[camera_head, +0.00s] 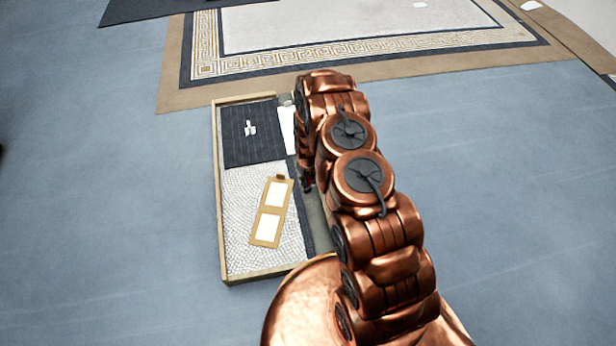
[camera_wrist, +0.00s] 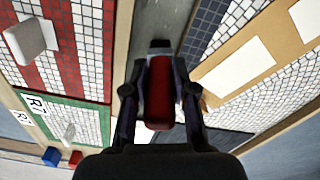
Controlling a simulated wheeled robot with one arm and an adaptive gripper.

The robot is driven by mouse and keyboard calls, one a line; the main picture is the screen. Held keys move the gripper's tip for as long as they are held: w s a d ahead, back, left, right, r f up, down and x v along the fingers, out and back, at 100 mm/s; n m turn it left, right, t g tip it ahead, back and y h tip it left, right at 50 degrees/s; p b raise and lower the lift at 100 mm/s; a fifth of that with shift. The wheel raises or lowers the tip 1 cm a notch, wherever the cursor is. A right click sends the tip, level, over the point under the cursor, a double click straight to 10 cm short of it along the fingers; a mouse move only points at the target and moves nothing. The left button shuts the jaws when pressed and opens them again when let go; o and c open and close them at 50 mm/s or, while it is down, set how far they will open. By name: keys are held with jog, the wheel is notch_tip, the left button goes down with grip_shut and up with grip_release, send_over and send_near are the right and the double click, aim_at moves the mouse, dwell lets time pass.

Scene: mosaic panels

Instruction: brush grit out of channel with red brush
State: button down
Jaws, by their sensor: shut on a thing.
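In the wrist view my gripper (camera_wrist: 160,90) is shut on the red brush (camera_wrist: 159,98), one finger on each side of its red body. A dark grey end of the brush (camera_wrist: 160,46) sticks out beyond the fingers, over the grey channel (camera_wrist: 163,18). I cannot tell whether it touches the channel floor. The channel runs between mosaic panels; a strip of it also shows in the head view (camera_head: 317,222). I cannot make out any grit.
A wooden-framed tray (camera_head: 219,190) holds a dark panel (camera_head: 240,152) and a pale mosaic with a tan two-window template (camera_head: 269,210). The wrist view shows a red-and-white mosaic (camera_wrist: 85,45), a grey-white block (camera_wrist: 30,40), and small blue (camera_wrist: 51,156) and red (camera_wrist: 75,158) blocks.

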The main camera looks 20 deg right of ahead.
jog(key=shift+s+a+p, duration=0.2)
jog(key=shift+s+p, duration=0.55)
jog(key=shift+s, duration=0.5)
jog(key=shift+s+a+r+p, duration=0.1)
jog(key=shift+s+a+p, duration=0.05)
jog(key=shift+s+p, duration=0.55)
jog(key=shift+s+a+p, duration=0.25)
jog(key=shift+s+p, duration=0.8)
jog(key=shift+p, duration=0.25)
jog(key=shift+s+p, duration=0.15)
jog(key=shift+p, duration=0.15)
jog(key=shift+s+p, duration=0.3)
jog(key=shift+p, duration=0.25)
jog(key=shift+s+a+p, duration=0.2)
jog(key=shift+s+p, duration=0.3)
jog(key=shift+p, duration=0.15)
jog(key=shift+r+p, duration=2.35)
jog(key=shift+r, duration=0.05)
jog(key=shift+w, duration=0.15)
